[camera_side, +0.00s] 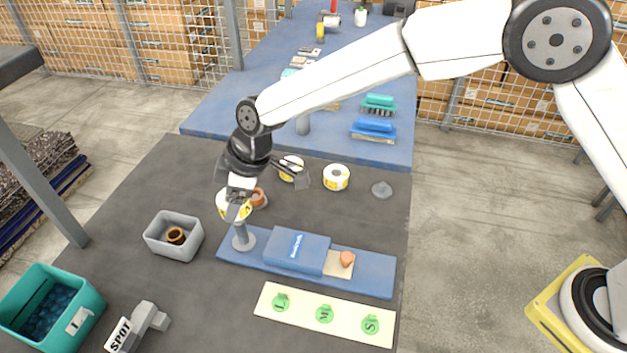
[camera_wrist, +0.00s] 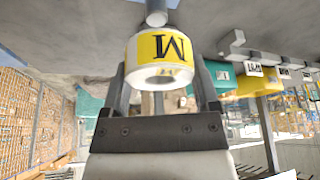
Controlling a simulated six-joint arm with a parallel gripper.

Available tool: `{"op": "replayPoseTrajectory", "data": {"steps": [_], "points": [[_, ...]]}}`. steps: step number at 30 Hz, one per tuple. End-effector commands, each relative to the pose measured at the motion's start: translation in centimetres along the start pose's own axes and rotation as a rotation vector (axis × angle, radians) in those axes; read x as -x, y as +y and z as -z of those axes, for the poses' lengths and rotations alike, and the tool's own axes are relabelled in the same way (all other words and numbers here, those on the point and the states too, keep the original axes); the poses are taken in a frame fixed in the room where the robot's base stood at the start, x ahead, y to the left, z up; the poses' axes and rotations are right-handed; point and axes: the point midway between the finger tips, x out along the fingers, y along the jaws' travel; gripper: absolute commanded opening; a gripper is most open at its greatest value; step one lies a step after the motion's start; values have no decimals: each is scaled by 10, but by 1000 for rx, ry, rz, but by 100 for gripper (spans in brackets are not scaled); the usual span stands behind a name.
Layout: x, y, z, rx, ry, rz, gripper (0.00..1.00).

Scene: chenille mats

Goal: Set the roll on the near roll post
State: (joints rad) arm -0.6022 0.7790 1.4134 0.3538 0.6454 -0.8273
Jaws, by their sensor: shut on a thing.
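My gripper (camera_side: 238,208) is shut on a white roll (camera_side: 224,207) with a yellow label. In the wrist view the roll (camera_wrist: 158,58) sits between the two fingers and shows a black M on yellow. In the side view a finger covers part of it. A grey roll post (camera_side: 243,240) stands on a round foot at the left end of the blue base plate (camera_side: 375,280), just below the roll. A grey post end (camera_wrist: 157,14) meets the roll's outline in the wrist view. I cannot tell whether the post is inside the roll's core.
Two more rolls stand behind, one (camera_side: 292,166) partly covered by my gripper, one (camera_side: 337,178) to the right. A grey bin (camera_side: 160,250) is left of the plate, a lettered board (camera_side: 300,300) in front.

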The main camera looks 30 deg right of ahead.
Motion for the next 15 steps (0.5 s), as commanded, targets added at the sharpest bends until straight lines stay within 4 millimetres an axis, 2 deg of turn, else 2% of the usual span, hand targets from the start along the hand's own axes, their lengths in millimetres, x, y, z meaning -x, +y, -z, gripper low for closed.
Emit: {"op": "replayPoseTrajectory", "data": {"steps": [8, 11, 15], "points": [[2, 5, -5, -2, -1, -1, 7], [5, 12, -13, -2, -4, -1, 7], [12, 29, -35, -3, -11, -1, 7]]}}
